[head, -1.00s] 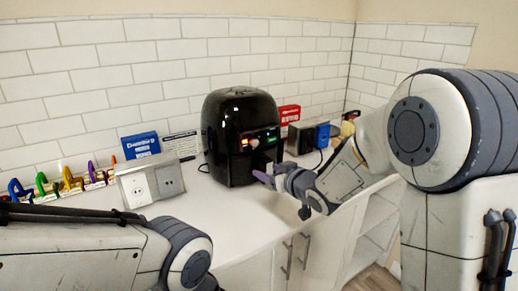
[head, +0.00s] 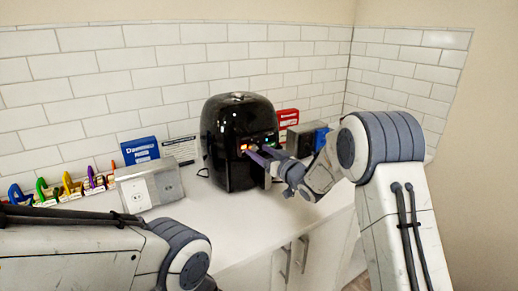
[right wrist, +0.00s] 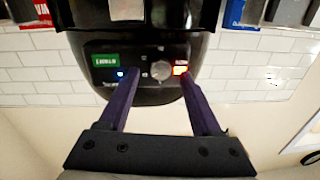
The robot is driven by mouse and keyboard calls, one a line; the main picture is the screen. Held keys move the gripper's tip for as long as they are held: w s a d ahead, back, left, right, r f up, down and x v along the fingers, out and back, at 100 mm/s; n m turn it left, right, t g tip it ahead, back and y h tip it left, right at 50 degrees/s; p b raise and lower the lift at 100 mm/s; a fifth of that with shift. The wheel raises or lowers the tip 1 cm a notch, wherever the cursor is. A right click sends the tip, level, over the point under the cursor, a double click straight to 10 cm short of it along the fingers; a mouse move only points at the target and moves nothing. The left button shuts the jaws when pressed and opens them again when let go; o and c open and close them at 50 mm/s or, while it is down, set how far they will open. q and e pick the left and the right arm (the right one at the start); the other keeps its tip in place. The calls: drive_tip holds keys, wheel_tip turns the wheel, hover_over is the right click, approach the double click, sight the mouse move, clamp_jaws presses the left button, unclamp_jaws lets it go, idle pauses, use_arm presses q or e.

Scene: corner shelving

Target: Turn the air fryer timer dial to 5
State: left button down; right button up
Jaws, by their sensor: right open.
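The black air fryer (head: 222,150) stands on the white counter, its front panel facing right of the picture. In the right wrist view, which looks upside down, the panel shows a round grey dial (right wrist: 161,70), a green display (right wrist: 105,60) and a red lit display (right wrist: 181,70). My right gripper (head: 262,156) is at the fryer's front. In the wrist view its two purple fingers (right wrist: 157,80) are open, one on each side of the dial; I cannot tell if they touch the panel. The dial's setting is too small to read. My left gripper is out of view.
A grey outlet box (head: 150,187), a blue box (head: 140,149) and several coloured letter-like stands (head: 68,186) are left of the fryer. A red box (head: 288,118) and a dark box (head: 302,138) stand behind right. The counter's front (head: 225,222) is clear.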

drive_tip(key=shift+w+a, duration=0.3)
drive_tip(key=shift+w, duration=0.15)
drive_tip(key=shift+c, duration=0.3)
clamp_jaws()
